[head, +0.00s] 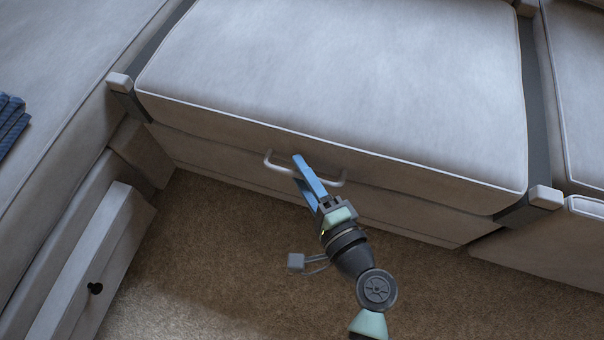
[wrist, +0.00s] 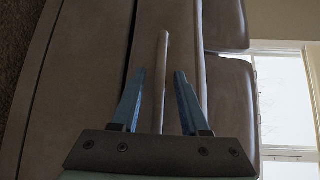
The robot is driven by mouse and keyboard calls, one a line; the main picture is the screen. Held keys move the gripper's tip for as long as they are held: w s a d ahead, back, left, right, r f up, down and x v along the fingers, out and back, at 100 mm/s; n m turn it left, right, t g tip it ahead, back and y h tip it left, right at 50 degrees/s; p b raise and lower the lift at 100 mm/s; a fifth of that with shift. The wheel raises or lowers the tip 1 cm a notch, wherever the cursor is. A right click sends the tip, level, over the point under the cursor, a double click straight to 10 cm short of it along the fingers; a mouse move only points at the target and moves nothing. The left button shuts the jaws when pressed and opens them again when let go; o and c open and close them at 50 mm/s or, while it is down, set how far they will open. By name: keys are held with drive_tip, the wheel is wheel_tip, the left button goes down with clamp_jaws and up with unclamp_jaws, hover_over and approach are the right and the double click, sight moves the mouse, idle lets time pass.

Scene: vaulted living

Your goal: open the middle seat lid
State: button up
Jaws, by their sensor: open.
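The middle seat lid (head: 340,70) is a pale grey cushioned panel with white piping, lying flat and closed on its base. A white bar handle (head: 332,183) is on its front face, left of centre. My gripper (head: 300,168) is at the handle, its two blue fingers apart and empty-looking. In the wrist view, the handle bar (wrist: 163,50) runs between the open fingers (wrist: 160,72), with a gap on each side. A finger hides part of the handle in the head view. I cannot tell whether either finger touches it.
A left seat (head: 55,60) carries a dark blue ribbed item (head: 12,122). Below it, a pale drawer-like front (head: 85,260) with a black knob juts out. A right seat (head: 585,80) adjoins the middle one. Brown carpet (head: 220,260) in front is clear.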

clamp_jaws()
idle(1.5)
